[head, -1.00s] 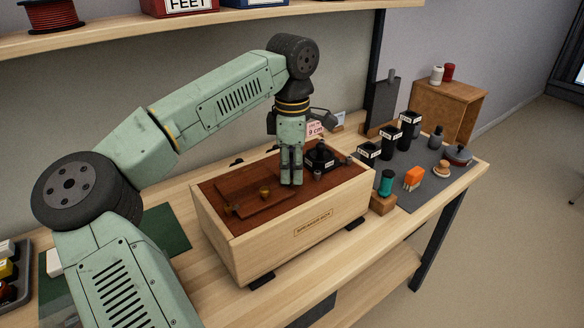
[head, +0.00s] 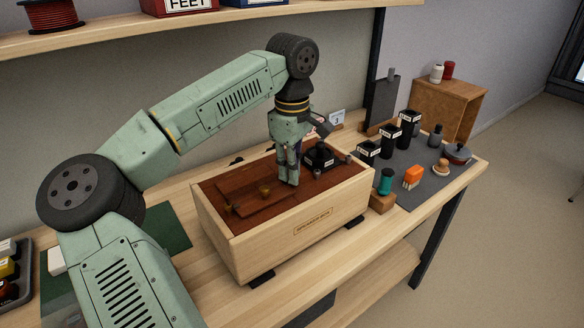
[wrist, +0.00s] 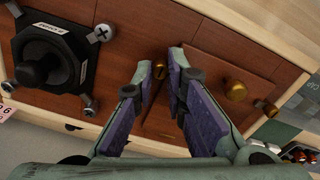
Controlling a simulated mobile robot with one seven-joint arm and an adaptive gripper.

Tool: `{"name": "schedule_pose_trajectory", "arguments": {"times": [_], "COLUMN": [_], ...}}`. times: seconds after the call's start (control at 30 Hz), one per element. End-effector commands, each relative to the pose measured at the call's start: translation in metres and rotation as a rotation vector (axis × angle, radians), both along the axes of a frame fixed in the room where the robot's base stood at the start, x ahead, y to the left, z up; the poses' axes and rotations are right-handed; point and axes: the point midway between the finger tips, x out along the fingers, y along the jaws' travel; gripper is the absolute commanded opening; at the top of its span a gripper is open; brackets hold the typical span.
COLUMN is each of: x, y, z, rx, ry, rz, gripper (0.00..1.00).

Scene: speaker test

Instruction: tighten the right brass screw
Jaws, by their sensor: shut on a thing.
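The wooden speaker box (head: 315,229) stands on the bench with a red-brown top panel. My gripper (head: 290,182) points down onto the right part of this panel. In the wrist view, its fingertips (wrist: 160,68) are shut on the right brass screw (wrist: 159,71), whose slotted head shows between them. The left brass screw (wrist: 266,109) sits at the hatch's other end, with a brass knob (wrist: 235,90) between the two on the hatch board (wrist: 215,70). My fingers partly hide the right screw in the wrist view and fully in the head view.
A black speaker (wrist: 42,62) with silver cross-head screws (wrist: 104,33) sits close beside my gripper on the panel. Black cups (head: 390,138), an orange item (head: 412,176) and a teal spool (head: 386,181) stand to the right. A shelf (head: 130,29) hangs above.

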Motion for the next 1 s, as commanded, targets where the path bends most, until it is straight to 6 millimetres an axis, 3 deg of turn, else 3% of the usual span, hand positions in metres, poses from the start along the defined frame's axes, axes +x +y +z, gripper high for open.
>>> {"name": "schedule_pose_trajectory", "arguments": {"times": [0.27, 0.3, 0.6, 1.0], "x": [0.0002, 0.0002, 0.0001, 0.0002], "y": [-0.0001, -0.0001, 0.0001, 0.0001], "z": [0.001, 0.001, 0.0003, 0.0072], "rx": [0.0, 0.0, 0.0, 0.001], "ry": [-0.002, -0.002, 0.0, -0.001], "rz": [-0.001, -0.001, 0.0, 0.001], "gripper": [0.0, 0.13, 0.33, 0.33]}}
